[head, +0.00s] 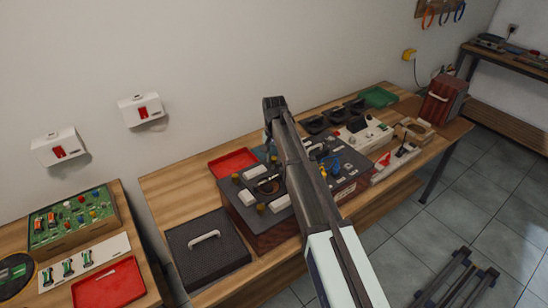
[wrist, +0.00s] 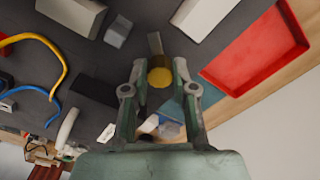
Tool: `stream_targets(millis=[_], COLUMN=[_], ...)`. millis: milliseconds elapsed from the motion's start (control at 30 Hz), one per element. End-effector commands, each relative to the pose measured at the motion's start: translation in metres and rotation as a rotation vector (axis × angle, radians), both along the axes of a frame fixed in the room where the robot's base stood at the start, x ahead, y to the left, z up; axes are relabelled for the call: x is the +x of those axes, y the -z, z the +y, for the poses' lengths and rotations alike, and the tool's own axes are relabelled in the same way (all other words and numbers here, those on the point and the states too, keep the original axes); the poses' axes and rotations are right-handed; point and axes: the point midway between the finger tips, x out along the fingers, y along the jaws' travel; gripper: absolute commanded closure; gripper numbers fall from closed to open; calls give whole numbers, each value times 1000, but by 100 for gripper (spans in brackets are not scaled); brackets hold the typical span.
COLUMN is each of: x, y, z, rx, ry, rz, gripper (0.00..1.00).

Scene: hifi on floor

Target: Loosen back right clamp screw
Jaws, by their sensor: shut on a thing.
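A yellow round clamp screw head (wrist: 160,77) shows in the wrist view near the edge of a dark panel (wrist: 135,40). My gripper (wrist: 159,70) is shut on it, with one finger on each side. In the head view the dark panel (head: 237,205) tops a box on the bench and carries white blocks (head: 251,198) and other yellow screws (head: 261,208). There my arm hides part of the panel, and the gripper's fingertips cannot be made out. Whether the screw has turned cannot be told.
A red tray (head: 232,162) lies behind the panel; it also shows in the wrist view (wrist: 260,50). Blue and yellow cables (wrist: 62,70) curve over the panel. A black case with a handle (head: 207,252) stands at left. The wall is close behind the bench.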

Motion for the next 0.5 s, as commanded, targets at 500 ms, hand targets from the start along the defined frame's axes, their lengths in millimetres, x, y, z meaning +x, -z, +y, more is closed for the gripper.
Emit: stream_targets(millis=[500], x=[0], y=[2], z=[0], rx=[-1], ry=[-371], rz=[2], gripper=[100])
